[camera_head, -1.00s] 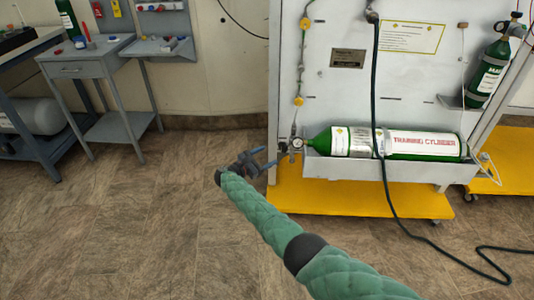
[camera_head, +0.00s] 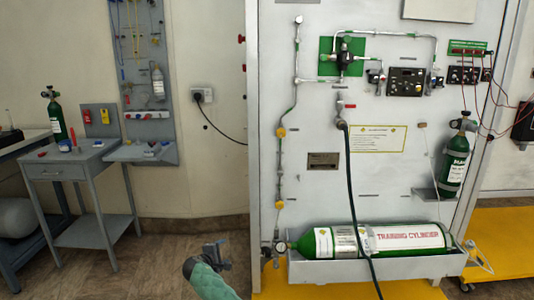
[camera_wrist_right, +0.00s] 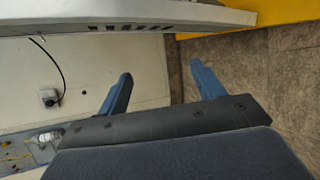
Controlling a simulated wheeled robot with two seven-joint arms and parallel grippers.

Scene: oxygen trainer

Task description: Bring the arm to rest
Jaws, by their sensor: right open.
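My right gripper (camera_head: 216,252) shows at the bottom of the head view, at the end of my green padded arm. In the right wrist view its two blue fingers (camera_wrist_right: 158,90) are spread apart with nothing between them. It is left of the green training cylinder (camera_head: 385,240), which lies in a tray (camera_head: 385,268) on the white panel. A gap shows between the gripper and the gauge (camera_head: 281,247) at the cylinder's neck. My left gripper is not in view.
The white trainer panel (camera_head: 370,190) stands on a yellow base (camera_head: 340,291). A dark hose (camera_head: 350,190) hangs down in front of the cylinder. A grey side table (camera_head: 75,165) stands at the left. The floor between table and panel is free.

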